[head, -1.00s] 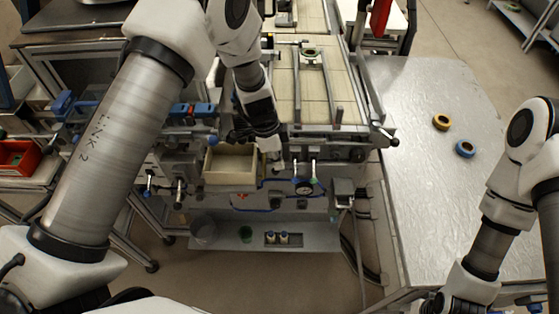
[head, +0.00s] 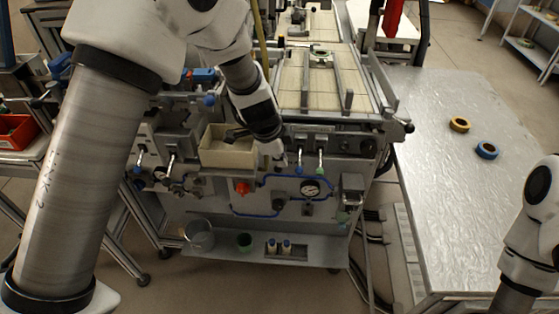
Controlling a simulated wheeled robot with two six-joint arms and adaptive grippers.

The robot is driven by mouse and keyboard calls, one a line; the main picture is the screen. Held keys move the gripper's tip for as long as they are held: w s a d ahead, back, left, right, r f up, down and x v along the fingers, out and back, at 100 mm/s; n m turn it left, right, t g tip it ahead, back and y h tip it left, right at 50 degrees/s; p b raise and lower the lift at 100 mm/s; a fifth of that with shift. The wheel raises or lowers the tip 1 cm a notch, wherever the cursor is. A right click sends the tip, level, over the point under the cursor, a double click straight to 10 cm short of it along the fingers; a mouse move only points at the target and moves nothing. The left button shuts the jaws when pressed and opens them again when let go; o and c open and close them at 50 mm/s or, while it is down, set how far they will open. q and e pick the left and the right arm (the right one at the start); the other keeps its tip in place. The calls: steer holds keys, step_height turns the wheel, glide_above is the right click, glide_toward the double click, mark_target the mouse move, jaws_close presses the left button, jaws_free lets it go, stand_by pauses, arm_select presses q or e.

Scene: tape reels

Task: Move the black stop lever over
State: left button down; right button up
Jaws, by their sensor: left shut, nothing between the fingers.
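A black-knobbed lever (head: 409,128) sticks out at the front right corner of the machine; it looks like the stop lever, but I cannot be sure. My left gripper (head: 271,147) is shut and empty, pointing down in front of the machine's front panel, just right of the cream box. It is well to the left of the black knob and apart from it. Part of the panel behind my left gripper is hidden. My right arm shows at the right edge, but its gripper is out of view.
The open cream box (head: 229,160) sits at the panel's front. Small levers with blue (head: 299,169) and green (head: 320,168) tips hang right of my left gripper. A pressure gauge (head: 311,190) is below. A yellow reel (head: 460,125) and a blue reel (head: 487,150) lie on the metal table (head: 440,190).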

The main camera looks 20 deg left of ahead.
steer(key=shift+w+r, duration=0.1)
steer(key=shift+r, duration=0.05)
steer(key=shift+r+p, duration=0.35)
steer(key=shift+p, duration=0.15)
